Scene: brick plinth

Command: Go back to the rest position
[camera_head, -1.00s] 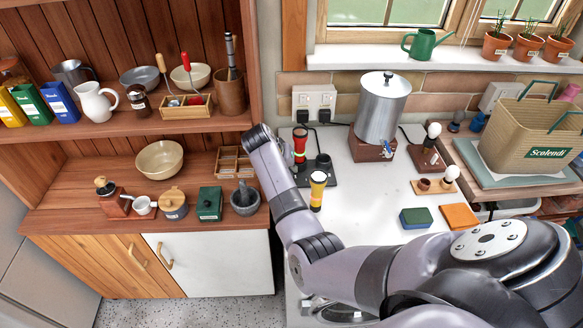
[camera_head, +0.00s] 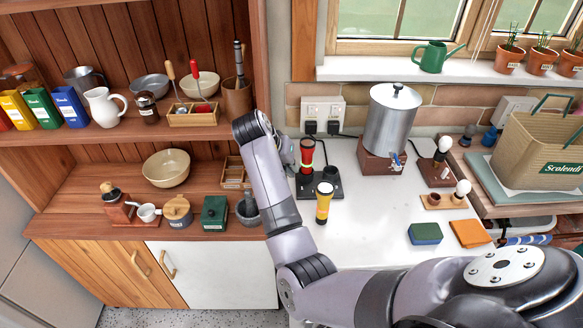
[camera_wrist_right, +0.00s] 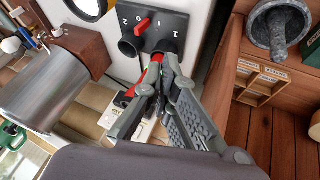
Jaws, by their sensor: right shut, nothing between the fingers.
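My right arm reaches from the lower right of the head view. Its gripper (camera_head: 290,152) is mostly hidden behind the wrist, just left of the red torch (camera_head: 307,152). In the right wrist view the gripper's fingers (camera_wrist_right: 160,78) are together, with nothing held between them. The red torch stands upright in a black holder (camera_head: 333,188). In the wrist view its red part shows behind the fingers; I cannot tell whether they touch. My left gripper is not in view.
A yellow torch (camera_head: 324,202) stands in front of the holder on the white counter (camera_head: 375,230). A metal urn (camera_head: 392,120) stands behind it to the right. A grey mortar (camera_head: 248,212) sits on the wooden shelf left of the arm. A sponge (camera_head: 425,233) lies on the right.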

